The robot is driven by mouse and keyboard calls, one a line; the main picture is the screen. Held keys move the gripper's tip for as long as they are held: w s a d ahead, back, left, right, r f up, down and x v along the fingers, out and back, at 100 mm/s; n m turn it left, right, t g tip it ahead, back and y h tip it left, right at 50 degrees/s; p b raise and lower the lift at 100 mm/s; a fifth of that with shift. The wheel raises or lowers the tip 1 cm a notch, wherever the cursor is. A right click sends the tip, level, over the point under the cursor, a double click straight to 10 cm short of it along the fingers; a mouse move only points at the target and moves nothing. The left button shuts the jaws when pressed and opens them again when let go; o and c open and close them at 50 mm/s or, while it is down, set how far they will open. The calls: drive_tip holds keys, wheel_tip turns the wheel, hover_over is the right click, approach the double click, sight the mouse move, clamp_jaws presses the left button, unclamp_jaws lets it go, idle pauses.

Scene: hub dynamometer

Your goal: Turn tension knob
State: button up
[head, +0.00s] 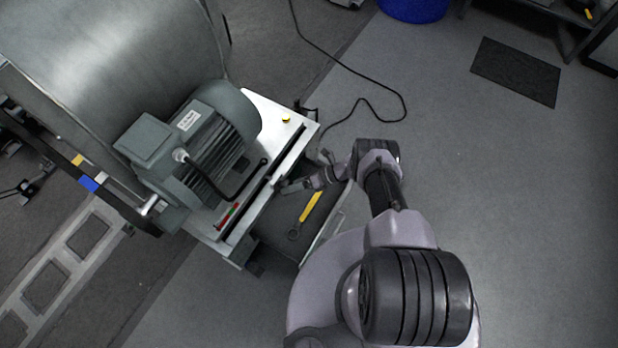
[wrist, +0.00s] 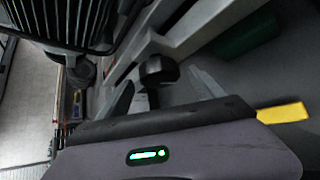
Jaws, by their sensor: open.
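A black knob (wrist: 158,70) with a rounded head on a short stem shows in the middle of the wrist view, by the edge of the pale machine bench. My gripper (wrist: 161,80) is open, with one grey finger on the left of the knob and the other on the right. The fingers look apart from the knob, with a wider gap on the right. In the head view my gripper (head: 281,186) is at the bench's front edge, and I cannot clearly make out the knob there.
The bench (head: 262,108) carries a grey motor (head: 190,135) beside a large metal drum (head: 115,60). Below its front edge an open drawer (head: 285,235) holds a yellow-handled tool (head: 310,208). A black cable (head: 365,100) lies on the floor.

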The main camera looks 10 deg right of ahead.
drive_tip(key=p+v, duration=0.2)
drive_tip(key=v, duration=1.3)
drive_tip(key=shift+d, duration=0.1)
drive_tip(key=s+a+f+n+t+h+p, duration=0.2)
drive_tip(key=s+a+f+n+t+p, duration=0.15)
drive_tip(key=s+t, duration=0.45)
drive_tip(key=shift+n+g, duration=0.25)
drive_tip(key=shift+g, duration=0.05)
drive_tip(key=b+x, duration=0.2)
drive_tip(key=x, duration=0.3)
drive_tip(key=b+x, duration=0.2)
drive_tip(key=x, duration=0.4)
drive_tip(key=b+x, duration=0.2)
drive_tip(key=x, duration=0.3)
drive_tip(key=shift+a+r, duration=0.2)
drive_tip(key=shift+a, duration=0.25)
